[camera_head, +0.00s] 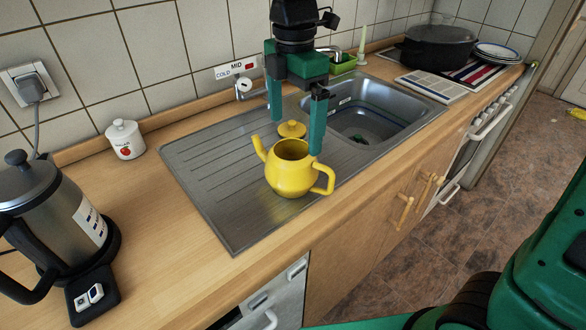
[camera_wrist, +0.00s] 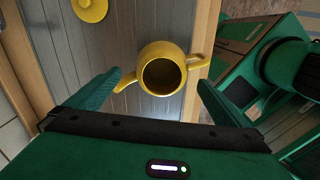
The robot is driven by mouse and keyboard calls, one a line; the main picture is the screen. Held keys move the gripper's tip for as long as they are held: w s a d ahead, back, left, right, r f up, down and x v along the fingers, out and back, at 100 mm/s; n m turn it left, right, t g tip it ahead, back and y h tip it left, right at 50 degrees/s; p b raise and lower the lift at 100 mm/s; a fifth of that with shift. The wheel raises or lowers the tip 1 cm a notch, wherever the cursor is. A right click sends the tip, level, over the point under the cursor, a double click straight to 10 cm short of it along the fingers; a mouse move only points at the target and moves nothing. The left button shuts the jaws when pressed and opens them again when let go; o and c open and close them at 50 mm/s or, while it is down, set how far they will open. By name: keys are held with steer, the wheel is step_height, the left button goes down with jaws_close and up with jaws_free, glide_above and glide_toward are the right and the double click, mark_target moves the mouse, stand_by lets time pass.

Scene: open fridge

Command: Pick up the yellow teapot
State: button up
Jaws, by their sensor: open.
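The yellow teapot (camera_head: 290,174) stands upright and open-topped on the ribbed steel drainboard, spout to the left and handle to the right. Its yellow lid (camera_head: 291,129) lies apart behind it on the drainboard. My gripper (camera_head: 297,136) is open and points down above and behind the teapot, with its two green fingers spread. In the wrist view the teapot (camera_wrist: 163,80) is centred ahead of the fingers, spout by the left finger and handle by the right. The lid (camera_wrist: 90,8) shows at the top left. Nothing is between the fingers, and I see no clear contact.
The sink basin (camera_head: 362,112) lies right of the drainboard (camera_head: 200,182). An electric kettle (camera_head: 45,215) stands at the left and a white lidded jar (camera_head: 125,139) near the wall. A tap and tiled wall are behind. The counter's front edge is close to the teapot.

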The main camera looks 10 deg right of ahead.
mark_target(291, 144)
steer(key=f, duration=0.5)
steer(key=shift+a+f, duration=0.2)
steer(key=shift+a, duration=0.15)
steer(key=shift+s+f, duration=0.2)
steer(key=shift+f, duration=1.15)
steer(key=shift+s+f, duration=0.15)
steer(key=shift+f, duration=1.15)
steer(key=c, duration=1.5)
